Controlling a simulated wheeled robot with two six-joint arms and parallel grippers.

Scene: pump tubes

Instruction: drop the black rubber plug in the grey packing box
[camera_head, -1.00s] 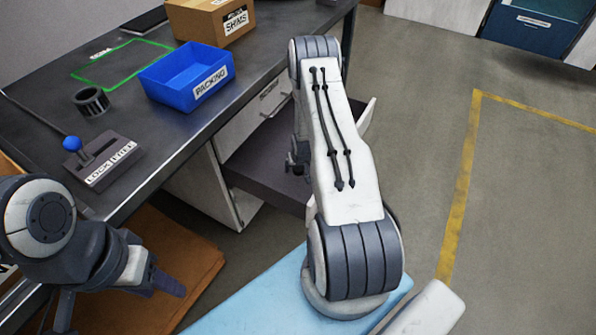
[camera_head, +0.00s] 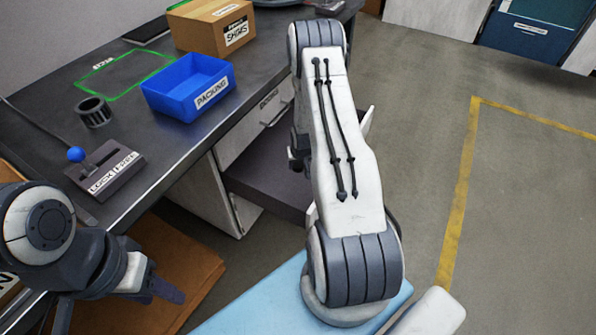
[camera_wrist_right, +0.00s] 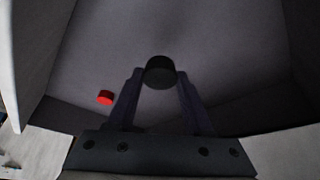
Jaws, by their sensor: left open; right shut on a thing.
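The black rubber plug (camera_wrist_right: 160,70) is a short round black piece between the fingertips of my right gripper (camera_wrist_right: 159,82) in the right wrist view. That gripper is shut on it, inside a grey-walled space that looks like the open drawer. In the head view my right arm hides the plug and most of the gripper. The box labelled PACKING (camera_head: 172,99) is blue, not grey; it stands on the bench and looks empty. No grey packing box shows. My left gripper (camera_head: 172,292) is open and empty at the lower left, before the bench.
A red round piece (camera_wrist_right: 105,97) lies left of my right gripper. The open drawer (camera_head: 262,178) juts from the bench. A cardboard SHIMS box (camera_head: 205,32), a black ring (camera_head: 94,112) and a blue-knobbed lever unit (camera_head: 105,170) stand on the bench.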

